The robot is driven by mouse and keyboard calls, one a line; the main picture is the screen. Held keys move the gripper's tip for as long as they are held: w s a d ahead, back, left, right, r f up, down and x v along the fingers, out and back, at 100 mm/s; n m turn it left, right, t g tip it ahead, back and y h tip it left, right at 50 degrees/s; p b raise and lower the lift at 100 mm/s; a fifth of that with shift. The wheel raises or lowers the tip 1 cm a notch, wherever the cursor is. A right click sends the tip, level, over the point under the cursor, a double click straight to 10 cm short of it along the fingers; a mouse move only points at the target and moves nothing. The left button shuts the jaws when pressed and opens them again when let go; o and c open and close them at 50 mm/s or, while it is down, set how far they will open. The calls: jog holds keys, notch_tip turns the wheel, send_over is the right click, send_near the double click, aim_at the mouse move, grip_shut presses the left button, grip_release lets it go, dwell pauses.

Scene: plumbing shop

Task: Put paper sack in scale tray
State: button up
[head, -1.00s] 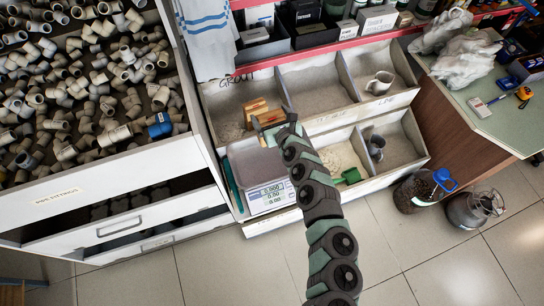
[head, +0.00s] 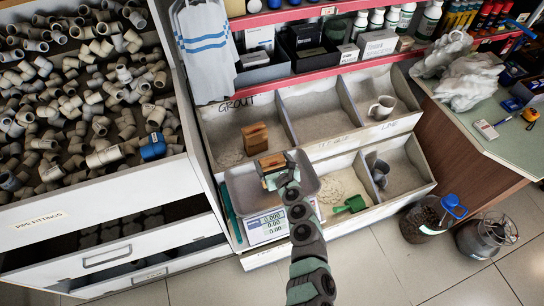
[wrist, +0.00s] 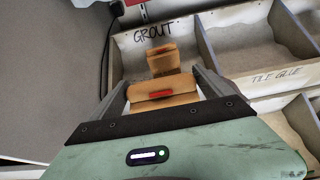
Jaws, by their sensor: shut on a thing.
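A brown paper sack (head: 271,162) is held in my gripper (head: 276,166). It appears over the grey scale tray (head: 240,192), near its back edge; whether it touches the tray cannot be told. The scale (head: 268,224) has a lit display below the tray. In the wrist view, my gripper (wrist: 163,88) is shut on the sack (wrist: 163,95), with a finger on each side and a red mark on its top. A second paper sack (head: 255,137) stands in the bin marked GROUT, and shows behind the held one in the wrist view (wrist: 163,60).
Bin dividers (head: 279,117) stand behind the tray. A green scoop (head: 350,205) lies in the front bin to the right. A grey towel (head: 203,50) hangs behind at left. The drawer cabinet of pipe fittings (head: 112,235) is close on the left.

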jog(key=shift+w+f+b, duration=0.1)
jog(key=shift+f+b, duration=1)
jog(key=shift+f, duration=1.05)
jog(key=shift+f, duration=0.2)
jog(key=o, duration=1.8)
